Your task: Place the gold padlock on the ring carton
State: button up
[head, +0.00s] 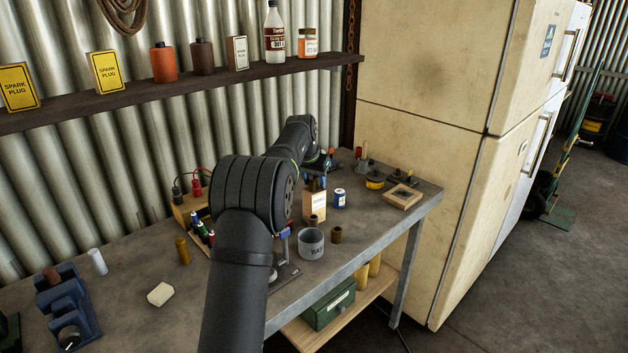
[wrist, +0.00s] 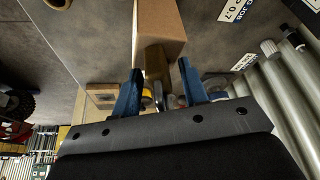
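The ring carton (head: 314,206) is a tan box with a printed label, standing upright on the workbench; it also shows at the top of the wrist view (wrist: 160,22). The gold padlock (wrist: 155,64) has a dull gold body and a grey shackle. Its body meets the carton's top face, and it appears to rest there. In the head view it is a small dark gold shape on the carton (head: 316,185), partly hidden by my arm. My gripper (wrist: 159,74) has its two blue fingers on either side of the padlock, with visible gaps; it is open.
A yellow-and-black tin (head: 375,180) and a wooden frame (head: 402,197) lie to the right. The fridge (head: 430,120) borders the bench's right end.

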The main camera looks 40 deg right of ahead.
jog(key=shift+r, duration=0.1)
jog(key=v, duration=1.2)
jog(key=shift+s, duration=0.1)
jog(key=x, duration=1.2)
jog(key=shift+f, duration=0.25)
notch_tip(320, 180, up, 3)
jog(key=shift+f, duration=0.1)
jog(key=shift+r, duration=0.75)
